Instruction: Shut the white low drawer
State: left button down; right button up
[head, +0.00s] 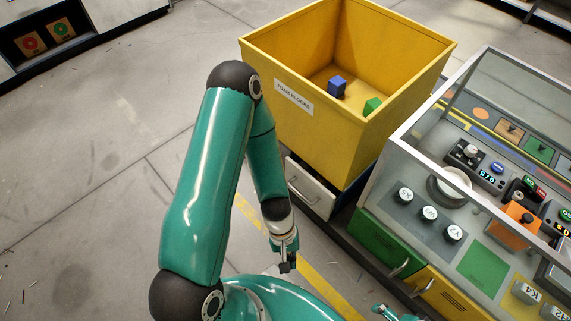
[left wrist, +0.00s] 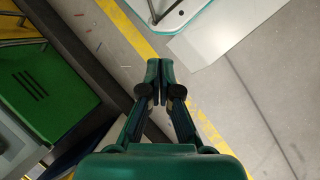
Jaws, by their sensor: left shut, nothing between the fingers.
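The white low drawer (head: 311,190) shows in the head view under the yellow bin, its front with a metal bar handle facing the floor aisle. The bin hides the drawer's top, so I cannot tell how far it stands out. My left gripper (head: 286,266) is shut and empty, pointing down over the floor, nearer to me than the drawer front and apart from it. In the left wrist view the left gripper's fingers (left wrist: 160,78) are together with nothing between them. A small teal part of my right gripper (head: 386,312) shows at the bottom edge; its jaws are unclear.
A yellow bin (head: 345,150) with blue and green blocks stands above the drawer. A green drawer (head: 382,242) and a yellow drawer (head: 445,297) are to its right, below the control bench (head: 410,165). The green one also shows in the left wrist view (left wrist: 45,85).

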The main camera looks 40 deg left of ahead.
pick_arm(q)
jog(key=n+h, duration=0.1)
jog(key=n, duration=0.3)
jog(key=n+t+y+b, duration=0.1)
jog(key=n+t+y, duration=0.3)
jog(key=n+t, duration=1.3)
send_near(290, 164)
jog(key=w+n+g, duration=0.5)
jog(key=shift+w+d+n+g, duration=0.15)
jog(key=shift+w+n+g, duration=0.15)
jog(key=shift+w, duration=0.65)
